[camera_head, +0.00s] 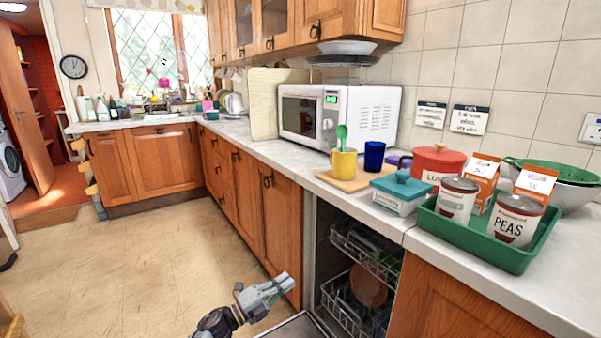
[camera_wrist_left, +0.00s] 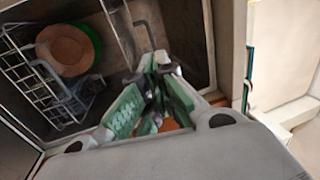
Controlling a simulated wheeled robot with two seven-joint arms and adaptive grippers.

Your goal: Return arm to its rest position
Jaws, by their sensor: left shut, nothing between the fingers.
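My left gripper (camera_head: 284,281) is in the lower middle of the head view, in front of the wooden cabinet doors and just left of the open dishwasher (camera_head: 312,262). It is shut and empty. In the left wrist view its green-padded fingers (camera_wrist_left: 152,95) come together in front of the dishwasher opening. My right gripper is in neither view.
The dishwasher holds wire racks (camera_head: 337,295) and a round brown item (camera_head: 368,288). The counter above carries a yellow mug (camera_head: 344,164), a blue cup (camera_head: 374,156), a teal box (camera_head: 402,190), a green tray (camera_head: 470,236) with cans, and a microwave (camera_head: 372,112). The floor at left is clear.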

